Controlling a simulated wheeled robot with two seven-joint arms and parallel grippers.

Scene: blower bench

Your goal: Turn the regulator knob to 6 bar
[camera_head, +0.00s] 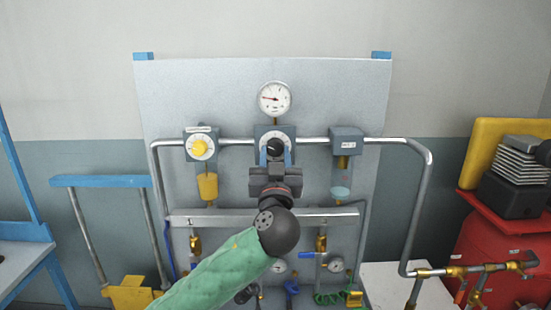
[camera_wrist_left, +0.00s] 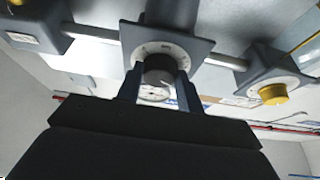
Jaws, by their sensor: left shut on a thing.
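The black regulator knob (camera_head: 275,147) sits on a grey block with a white dial ring, in the middle of the panel. My left gripper (camera_head: 275,158) comes up from below and is shut on this knob, one finger on each side. In the left wrist view the knob (camera_wrist_left: 159,70) shows between the two fingers (camera_wrist_left: 159,88), in front of the white ring. The pressure gauge (camera_head: 275,98) is above the block; its red needle points to the left. Its numbers are too small to read. My right gripper is not in view.
A yellow knob (camera_head: 199,148) on a similar block is to the left, and a grey box (camera_head: 346,141) is to the right. A metal pipe (camera_head: 421,200) runs along the panel (camera_head: 350,90). A red tank (camera_head: 495,250) stands at the right.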

